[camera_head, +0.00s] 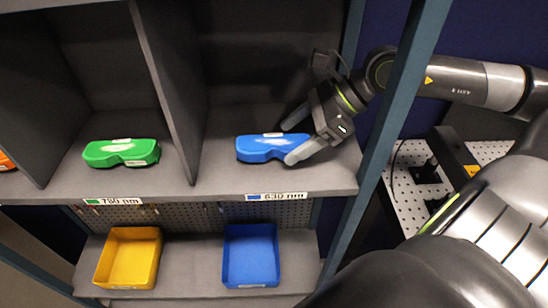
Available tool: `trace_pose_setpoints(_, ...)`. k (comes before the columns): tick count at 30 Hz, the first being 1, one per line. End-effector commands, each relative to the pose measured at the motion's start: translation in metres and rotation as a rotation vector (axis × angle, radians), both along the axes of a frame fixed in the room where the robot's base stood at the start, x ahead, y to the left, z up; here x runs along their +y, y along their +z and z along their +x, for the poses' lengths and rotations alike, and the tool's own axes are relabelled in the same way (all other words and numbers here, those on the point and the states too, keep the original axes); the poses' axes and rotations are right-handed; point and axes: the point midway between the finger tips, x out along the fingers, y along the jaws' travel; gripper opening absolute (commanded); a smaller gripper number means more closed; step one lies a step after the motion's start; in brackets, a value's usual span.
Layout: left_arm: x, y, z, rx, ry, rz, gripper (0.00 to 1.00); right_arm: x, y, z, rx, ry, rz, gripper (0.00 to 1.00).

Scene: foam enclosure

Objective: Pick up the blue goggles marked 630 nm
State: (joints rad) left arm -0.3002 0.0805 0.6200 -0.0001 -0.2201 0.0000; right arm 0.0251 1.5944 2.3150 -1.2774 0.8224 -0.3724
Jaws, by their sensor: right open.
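The blue goggles (262,148) lie on the shelf in the right compartment, above a label (277,197) reading 630 nm. My right gripper (291,139) reaches in from the right with its fingers open. One finger is behind the right end of the goggles and the other is in front of it. Whether the fingers touch the goggles cannot be told. My left gripper is not in view.
Green goggles (121,153) lie in the compartment to the left, past a grey divider (172,95). A blue-grey post (396,115) stands in front of my right arm. A yellow bin (104,262) and a blue bin (230,257) sit on the lower shelf.

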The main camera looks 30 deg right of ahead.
Motion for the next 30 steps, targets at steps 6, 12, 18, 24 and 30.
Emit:
trace_pose_setpoints(6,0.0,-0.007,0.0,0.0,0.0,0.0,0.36,0.007,-0.009,0.003,-0.001,0.006,0.007,0.75)
trace_pose_setpoints(12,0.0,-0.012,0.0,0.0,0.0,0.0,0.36,0.013,-0.016,0.007,-0.001,0.005,0.004,0.75)
trace_pose_setpoints(18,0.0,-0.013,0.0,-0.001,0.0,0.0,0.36,0.015,-0.018,0.009,-0.001,0.001,0.0,0.75)
trace_pose_setpoints(24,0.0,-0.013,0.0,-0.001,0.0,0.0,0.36,0.015,-0.018,0.009,0.0,0.001,-0.001,0.75)
trace_pose_setpoints(30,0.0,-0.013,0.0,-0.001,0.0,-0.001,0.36,0.015,-0.018,0.009,0.001,0.001,0.0,0.51)
